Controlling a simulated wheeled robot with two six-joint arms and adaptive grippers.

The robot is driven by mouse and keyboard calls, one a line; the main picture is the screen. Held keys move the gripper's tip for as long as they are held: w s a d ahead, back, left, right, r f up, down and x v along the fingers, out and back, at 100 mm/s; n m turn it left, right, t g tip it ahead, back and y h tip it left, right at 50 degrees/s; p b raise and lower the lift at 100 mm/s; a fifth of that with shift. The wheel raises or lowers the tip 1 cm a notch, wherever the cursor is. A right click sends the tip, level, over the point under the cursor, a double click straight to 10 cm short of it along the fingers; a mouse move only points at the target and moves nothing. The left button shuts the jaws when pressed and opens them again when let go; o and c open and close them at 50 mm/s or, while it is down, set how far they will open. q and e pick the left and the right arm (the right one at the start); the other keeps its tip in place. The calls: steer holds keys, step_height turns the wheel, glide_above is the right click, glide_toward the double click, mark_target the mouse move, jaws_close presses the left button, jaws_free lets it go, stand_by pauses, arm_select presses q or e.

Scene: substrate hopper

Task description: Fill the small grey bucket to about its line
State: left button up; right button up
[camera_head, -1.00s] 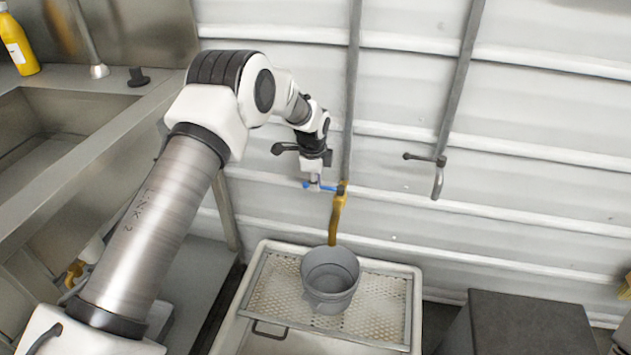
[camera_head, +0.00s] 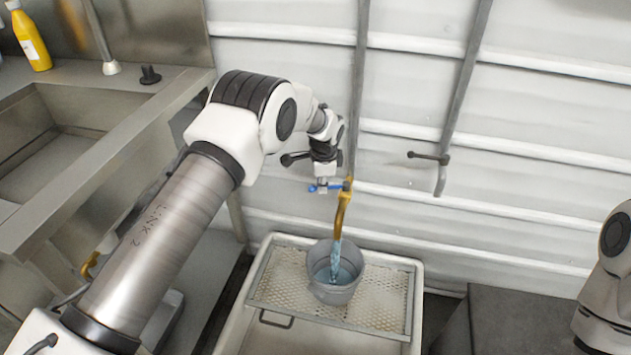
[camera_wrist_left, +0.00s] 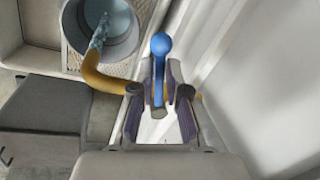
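The small grey bucket (camera_head: 333,292) stands upright on a perforated rack under the brass tap spout (camera_head: 342,214). A stream of water (camera_head: 336,257) falls into it and blue water shows inside; I cannot make out a fill line. The bucket also shows at the top of the left wrist view (camera_wrist_left: 72,35). My left gripper (camera_head: 322,185) is at the tap, with its fingers (camera_wrist_left: 161,88) closed in on both sides of the blue tap lever (camera_wrist_left: 160,48). The right gripper is out of view; part of my right arm shows at the right edge.
The rack (camera_head: 388,300) lies over a pale basin (camera_head: 418,290). A dark box (camera_head: 520,325) stands right of the basin. A metal sink (camera_head: 60,130) and a yellow bottle (camera_head: 30,42) are at left.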

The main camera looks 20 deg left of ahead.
arm_select(q)
steer(key=o, duration=0.4)
steer(key=r, duration=0.4)
steer(key=s+r, duration=0.1)
steer(key=r, duration=0.2)
steer(key=s+d+r, duration=0.1)
steer(key=r, duration=0.3)
steer(key=shift+r, duration=0.35)
